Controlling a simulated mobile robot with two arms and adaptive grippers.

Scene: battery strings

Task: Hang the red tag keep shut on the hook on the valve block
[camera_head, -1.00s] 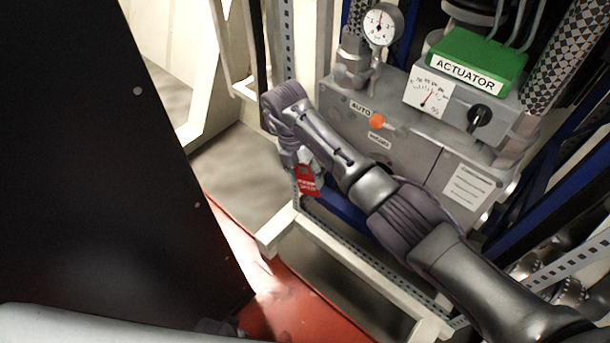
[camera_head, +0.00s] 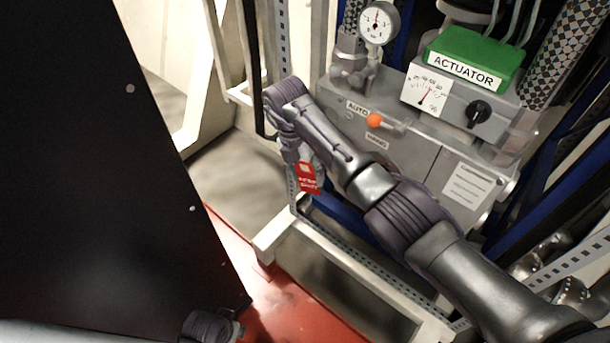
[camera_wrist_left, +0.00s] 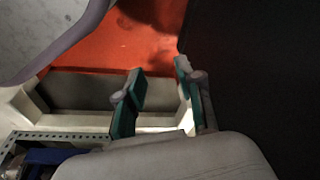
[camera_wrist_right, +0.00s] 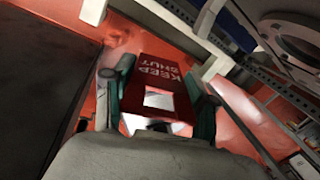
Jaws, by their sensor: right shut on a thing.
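In the right wrist view, the tag (camera_wrist_right: 166,76) shows the words KEEP SHUT and a white square, between the teal finger pads of the right gripper (camera_wrist_right: 158,95). The grey valve block (camera_head: 410,150) carries an orange knob and an AUTO label. My forearm covers part of its front. I cannot make out the hook. My left gripper (camera_wrist_left: 159,76) is open and empty over the frame and red floor; its wrist shows at the bottom of the head view.
A large black panel (camera_head: 90,170) fills the left side. A pale frame (camera_head: 345,258) with perforated rails runs below the block. A gauge (camera_head: 379,22), a green ACTUATOR box (camera_head: 475,58) and braided hoses (camera_head: 570,55) crowd the upper right. Red floor (camera_head: 290,295) is open between panel and frame.

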